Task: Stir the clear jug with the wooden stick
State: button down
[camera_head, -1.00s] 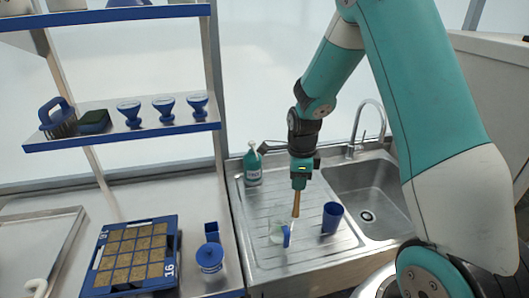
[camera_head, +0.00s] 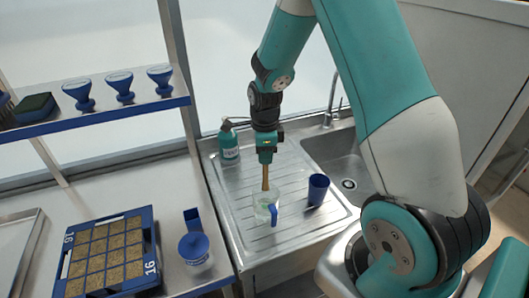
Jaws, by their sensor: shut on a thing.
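The clear jug (camera_head: 262,212) with a blue handle stands on the ribbed steel drainboard of the sink. My gripper (camera_head: 265,164) is above it, pointing down and shut on the wooden stick (camera_head: 265,178). The stick hangs nearly upright, and its lower end reaches the jug's mouth. How deep the tip goes inside the jug is hard to tell at this size.
A blue cup (camera_head: 318,189) stands close to the right of the jug. A teal pump bottle (camera_head: 229,145) stands at the back left of the drainboard. The sink basin (camera_head: 335,160) lies right. A blue seed tray (camera_head: 150,235) and a blue-lidded jar (camera_head: 194,248) are on the left bench.

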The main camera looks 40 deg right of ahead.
aim_at(265, 178)
jog(key=shift+f+b, duration=3.95)
jog(key=shift+f, duration=1.85)
jog(key=shift+d, duration=0.1)
